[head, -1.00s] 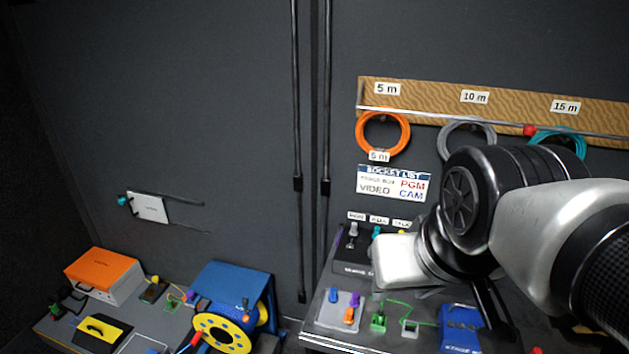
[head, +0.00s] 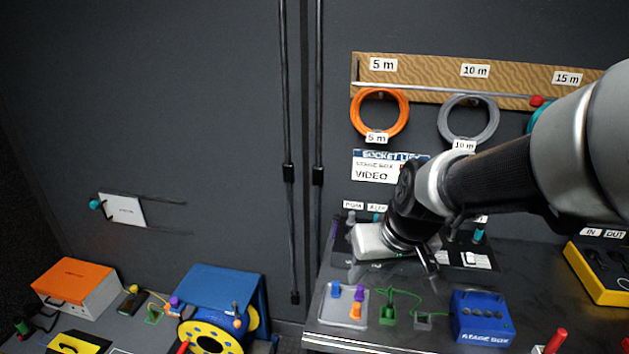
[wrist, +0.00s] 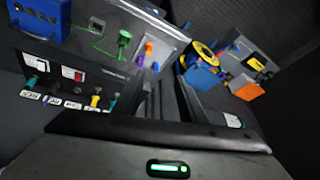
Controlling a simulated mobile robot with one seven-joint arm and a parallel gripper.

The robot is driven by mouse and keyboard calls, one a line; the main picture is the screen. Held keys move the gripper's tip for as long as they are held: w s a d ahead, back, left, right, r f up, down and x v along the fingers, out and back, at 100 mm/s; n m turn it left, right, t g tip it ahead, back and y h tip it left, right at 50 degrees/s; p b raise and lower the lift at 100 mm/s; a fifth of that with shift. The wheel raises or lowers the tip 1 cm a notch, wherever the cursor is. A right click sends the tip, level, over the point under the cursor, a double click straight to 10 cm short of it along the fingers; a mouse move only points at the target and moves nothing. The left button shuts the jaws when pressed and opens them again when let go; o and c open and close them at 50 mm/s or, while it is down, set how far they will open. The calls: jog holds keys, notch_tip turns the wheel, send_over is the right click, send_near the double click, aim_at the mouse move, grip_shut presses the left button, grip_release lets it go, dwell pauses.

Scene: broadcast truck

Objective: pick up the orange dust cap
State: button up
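The orange dust cap (head: 355,311) stands on a small grey tray (head: 331,318) near the front left of the right-hand desk. A blue cap (head: 336,290) and a purple cap (head: 359,292) stand beside it. The orange cap also shows, small, in the wrist view (wrist: 149,47). My gripper (head: 428,268) is above the back of this desk, behind and to the right of the tray, apart from the caps.
A green connector (head: 387,315) with a cable and a blue stage box (head: 482,318) stand right of the tray. A socket panel (head: 466,256) is at the desk's back. A blue and yellow reel (head: 212,334) stands left, across a gap.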

jog(key=b, duration=0.8)
send_over(356, 305)
jog(key=s, duration=0.3)
jog(key=shift+h, duration=0.4)
notch_tip(356, 305, down, 17)
jog(key=shift+f, duration=0.15)
jog(key=shift+w+b+x, duration=0.15)
jog(key=shift+b+x, duration=0.5)
jog(key=shift+x, duration=0.9)
jog(key=shift+w+b+x, duration=0.2)
jog(key=shift+b+x, duration=0.45)
jog(key=shift+x, duration=0.95)
jog(key=shift+d, duration=0.2)
jog(key=c, duration=0.7)
